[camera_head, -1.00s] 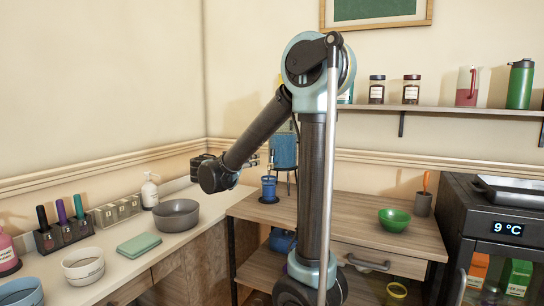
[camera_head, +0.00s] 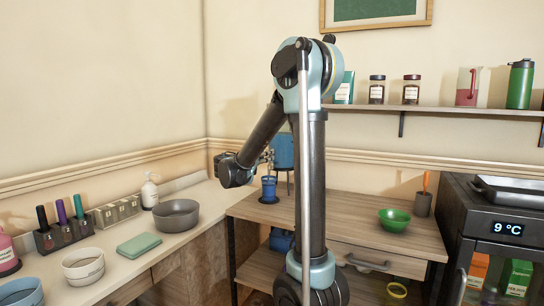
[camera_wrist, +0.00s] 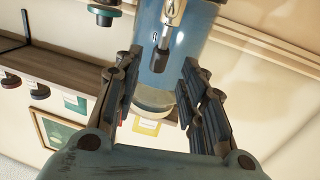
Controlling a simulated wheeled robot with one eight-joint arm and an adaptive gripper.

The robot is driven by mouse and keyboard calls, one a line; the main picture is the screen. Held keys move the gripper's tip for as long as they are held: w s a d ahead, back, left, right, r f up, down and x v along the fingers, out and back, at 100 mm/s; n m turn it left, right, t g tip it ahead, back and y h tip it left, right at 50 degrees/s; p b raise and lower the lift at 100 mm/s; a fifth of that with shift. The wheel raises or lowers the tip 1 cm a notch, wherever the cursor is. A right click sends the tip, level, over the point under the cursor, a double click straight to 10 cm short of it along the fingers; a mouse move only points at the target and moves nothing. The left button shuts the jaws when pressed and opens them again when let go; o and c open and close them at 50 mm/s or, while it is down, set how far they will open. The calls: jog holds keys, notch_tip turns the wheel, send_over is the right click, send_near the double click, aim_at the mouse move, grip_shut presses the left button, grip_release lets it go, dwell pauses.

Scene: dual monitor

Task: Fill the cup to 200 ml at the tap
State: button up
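A blue cup (camera_head: 269,188) stands upright at the left end of the wooden table (camera_head: 345,208), on a dark round base. A blue water dispenser (camera_head: 284,152) stands on legs just behind it, partly hidden by my arm. My gripper (camera_head: 266,157) is level with the dispenser's front, above the cup. In the wrist view, my gripper (camera_wrist: 152,72) is open and empty, its fingers apart in front of the dispenser body (camera_wrist: 190,52). The metal tap (camera_wrist: 170,22) shows beyond the fingertips, not gripped. The water level in the cup cannot be seen.
A green bowl (camera_head: 395,220) and a utensil holder (camera_head: 423,203) stand on the table's right side. The left counter holds a grey bowl (camera_head: 176,214), a soap bottle (camera_head: 150,192) and other items. A shelf (camera_head: 440,109) with jars runs along the back wall.

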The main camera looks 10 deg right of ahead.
jog(key=shift+x, duration=3.2)
grip_shut()
